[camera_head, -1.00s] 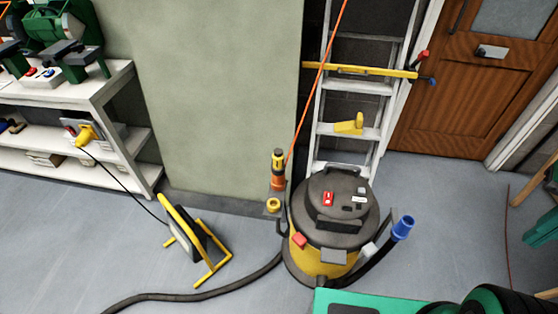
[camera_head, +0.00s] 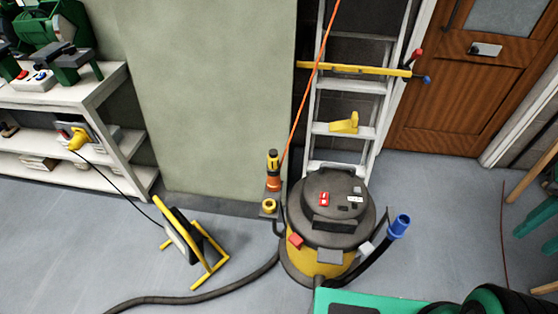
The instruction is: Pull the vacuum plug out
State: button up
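A black and yellow vacuum (camera_head: 325,222) stands upright on the floor right of centre, with a dark hose along the floor and a blue hose end (camera_head: 399,226) at its right. An orange and yellow plug-like piece (camera_head: 273,171) stands upright at the wall corner beside it. An orange cord runs up from there past the ladder. A yellow plug (camera_head: 77,139) sits at a grey socket box on the left shelf, its black cable running to the work lamp. I cannot tell for certain which plug is the vacuum's. My gripper is not in view.
A yellow-framed work lamp (camera_head: 188,246) stands on the floor left of the vacuum. A white shelf (camera_head: 80,96) bears green machines at the left. A ladder (camera_head: 345,128) leans behind the vacuum, beside a wooden door (camera_head: 450,105). Green and black parts of mine cover the lower right.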

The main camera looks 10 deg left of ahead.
aim_at(273, 157)
jog(key=z, duration=1.15)
jog(key=k, duration=1.45)
jog(key=u, duration=1.65)
jog(key=i, duration=1.05)
jog(key=z, duration=0.05)
